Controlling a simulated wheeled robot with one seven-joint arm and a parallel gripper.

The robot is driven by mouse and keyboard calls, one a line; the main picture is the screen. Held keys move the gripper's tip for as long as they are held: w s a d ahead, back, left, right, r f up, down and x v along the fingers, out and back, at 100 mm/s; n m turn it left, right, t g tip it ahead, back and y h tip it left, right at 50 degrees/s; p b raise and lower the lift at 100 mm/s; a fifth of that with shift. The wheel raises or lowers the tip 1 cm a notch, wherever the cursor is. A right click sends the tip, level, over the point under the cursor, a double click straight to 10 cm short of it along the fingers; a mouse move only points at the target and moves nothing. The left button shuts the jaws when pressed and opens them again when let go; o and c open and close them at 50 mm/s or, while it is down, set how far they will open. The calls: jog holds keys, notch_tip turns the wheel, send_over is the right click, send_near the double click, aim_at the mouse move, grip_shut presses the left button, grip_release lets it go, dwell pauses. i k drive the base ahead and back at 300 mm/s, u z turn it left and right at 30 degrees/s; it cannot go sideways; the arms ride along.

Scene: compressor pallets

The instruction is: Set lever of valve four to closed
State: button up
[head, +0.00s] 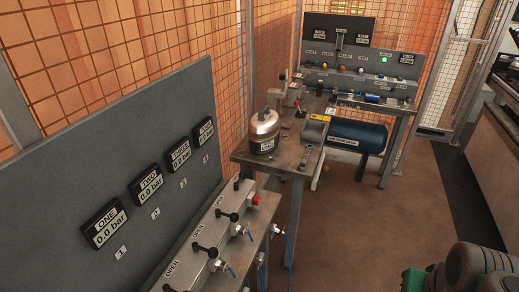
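A grey valve manifold (217,238) runs along the bench at the lower left, with a row of black levers and "OPEN" labels. The farthest black lever (238,184) lines up with the display marked FOUR (204,133) and the number 4 on the panel. Its exact setting is too small to tell. Nearer levers follow, one at the middle (229,216) and one closer (205,248). The displays ONE (104,222), TWO (146,186) and THREE (178,156) all appear to read 0.0 bar. My gripper is not in view; only a grey and green part of my arm shows at the lower right.
A red knob (255,199) sits at the manifold's far end. Fittings with blue hoses (277,230) stick out on its right side. Brown floor (370,225) is open to the right.

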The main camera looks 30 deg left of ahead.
aim_at(242, 174)
jog(key=i, duration=1.5)
jog(key=u, duration=4)
jog(key=i, duration=0.5)
jog(key=u, duration=0.05)
